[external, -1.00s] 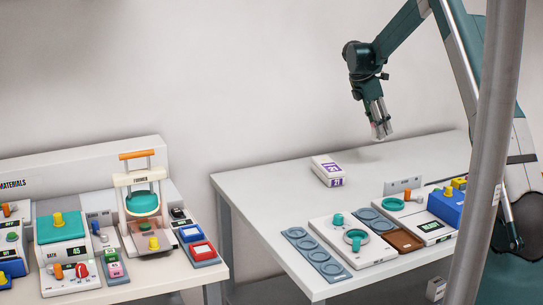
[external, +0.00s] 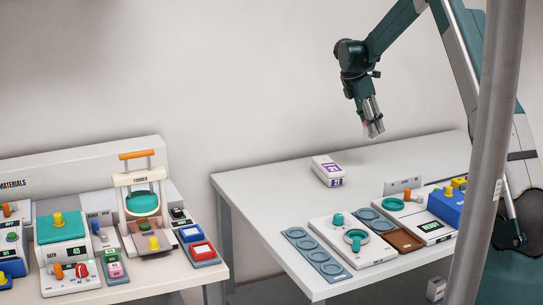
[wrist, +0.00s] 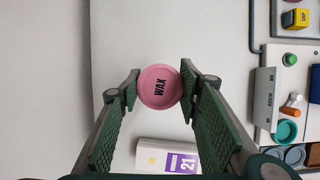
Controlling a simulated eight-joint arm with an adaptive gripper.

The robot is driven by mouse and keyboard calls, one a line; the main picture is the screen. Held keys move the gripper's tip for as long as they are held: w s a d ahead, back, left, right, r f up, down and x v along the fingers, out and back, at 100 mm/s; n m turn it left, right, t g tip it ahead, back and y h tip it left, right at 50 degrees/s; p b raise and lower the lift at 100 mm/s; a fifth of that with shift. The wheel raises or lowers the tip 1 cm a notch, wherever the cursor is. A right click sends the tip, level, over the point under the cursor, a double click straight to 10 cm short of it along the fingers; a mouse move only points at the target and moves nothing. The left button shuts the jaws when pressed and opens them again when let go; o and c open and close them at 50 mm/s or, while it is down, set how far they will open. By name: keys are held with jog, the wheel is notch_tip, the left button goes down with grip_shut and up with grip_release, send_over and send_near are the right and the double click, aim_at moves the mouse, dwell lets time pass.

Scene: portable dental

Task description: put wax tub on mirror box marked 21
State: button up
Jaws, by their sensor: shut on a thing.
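The wax tub (wrist: 159,86) is a round pink tub with WAX on its lid. In the wrist view it sits between the two green finger pads. My gripper (external: 373,130) is shut on it and holds it in the air above the back of the right table. In the external view the tub is mostly hidden by the fingers. The mirror box marked 21 (external: 328,171) is a white box with a purple label, lying on the table below and left of my gripper. It also shows at the bottom of the wrist view (wrist: 150,156), partly cut off. Its top looks bare.
The right table (external: 265,190) is clear around the box. Along its front and right stand a grey tray with round wells (external: 315,254), white devices (external: 352,241) and a blue box (external: 447,207). A separate left bench holds a forming machine (external: 141,200) and other devices.

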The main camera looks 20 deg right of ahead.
jog(key=s+a+r+n+p, duration=0.1)
jog(key=a+r+p, duration=0.1)
jog(key=a, duration=0.7)
jog(key=s+a+r+n+t+p, duration=0.1)
jog(key=a+r, duration=0.1)
jog(key=a, duration=0.7)
jog(key=shift+a+r+n+p, duration=0.25)
jog(key=shift+n+p, duration=0.05)
jog(key=shift+p, duration=0.1)
jog(key=shift+f, duration=0.1)
send_near(333, 163)
jog(key=shift+w+d, duration=0.3)
jog(key=shift+d, duration=0.55)
jog(key=shift+f, duration=0.1)
jog(key=shift+f, duration=1.85)
jog(key=shift+f+b, duration=0.15)
jog(key=shift+b, duration=0.25)
jog(key=o, duration=0.9)
